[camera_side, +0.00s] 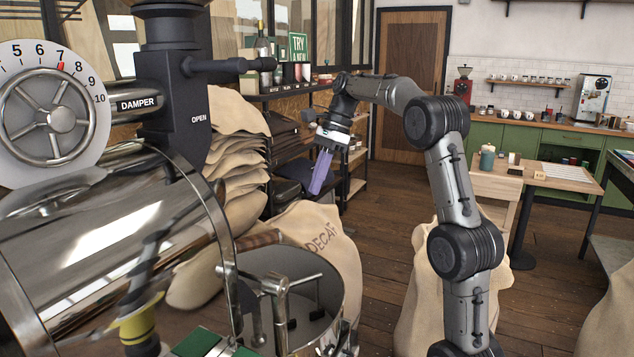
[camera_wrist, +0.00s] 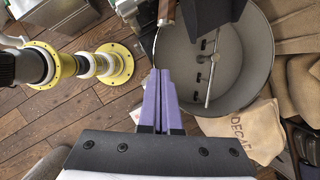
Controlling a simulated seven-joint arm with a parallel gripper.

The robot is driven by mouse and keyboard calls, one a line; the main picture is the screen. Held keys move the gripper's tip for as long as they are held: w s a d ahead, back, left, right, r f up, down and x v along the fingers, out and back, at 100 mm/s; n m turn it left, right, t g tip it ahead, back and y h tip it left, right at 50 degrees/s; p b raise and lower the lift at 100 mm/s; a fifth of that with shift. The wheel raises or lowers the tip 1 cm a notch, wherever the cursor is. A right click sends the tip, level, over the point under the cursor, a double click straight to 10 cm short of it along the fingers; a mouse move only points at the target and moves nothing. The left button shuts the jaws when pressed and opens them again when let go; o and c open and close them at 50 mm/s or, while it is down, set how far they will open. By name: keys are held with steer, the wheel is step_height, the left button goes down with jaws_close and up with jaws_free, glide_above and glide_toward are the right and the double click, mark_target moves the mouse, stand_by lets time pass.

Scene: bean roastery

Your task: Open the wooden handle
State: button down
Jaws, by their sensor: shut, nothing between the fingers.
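The wooden handle (camera_side: 259,239) is a short brown grip at the front of the shiny metal roaster drum (camera_side: 110,240), just above the round cooling bin (camera_side: 338,290). In the wrist view the handle (camera_wrist: 166,12) shows at the top edge, partly cut off, beside the bin's rim. My gripper (camera_side: 315,190) has purple fingers pointing down. It is up and to the right of the handle in the side view, apart from it. In the wrist view my gripper's fingers (camera_wrist: 158,74) are together and empty, with their tips below the handle in the picture.
The bin holds a metal stirring arm (camera_wrist: 211,80). A DECAF sack (camera_side: 320,245) stands behind the bin, and stacked sacks (camera_side: 232,165) lie behind the roaster. A black damper lever (camera_side: 230,65) sticks out above. A yellow flanged part (camera_wrist: 118,64) is left of the fingers.

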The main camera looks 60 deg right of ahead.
stand_by(0.4)
steer(key=c, duration=1.4)
jaws_free()
steer(key=shift+o, duration=1.2)
steer(key=shift+a, duration=0.25)
steer(key=o, duration=0.5)
steer(key=a+y, duration=0.1)
steer(key=w+a+f+n+y, duration=0.1)
steer(key=a+y, duration=0.1)
steer(key=shift+w+a+f+n+y, duration=0.3)
steer(key=shift+a+f+n, duration=0.05)
steer(key=shift+a+n, duration=0.05)
steer(key=shift+o, duration=0.9)
steer(key=f+y, duration=0.1)
steer(key=a+f+t+y, duration=0.1)
steer(key=y, duration=0.1)
steer(key=w+f+y, duration=0.1)
steer(key=shift+w+a+f+t+y, duration=0.1)
steer(key=shift+a+f+t+y, duration=0.05)
steer(key=shift+a+t+y, duration=0.2)
steer(key=m+t+y, duration=0.3)
steer(key=m+t, duration=0.2)
steer(key=t, duration=0.1)
glide_toward(248, 243)
steer(key=x, duration=0.6)
steer(key=w+f+x, duration=0.1)
steer(key=x, duration=0.2)
steer(key=shift+w+d, duration=0.1)
steer(key=shift+w, duration=0.15)
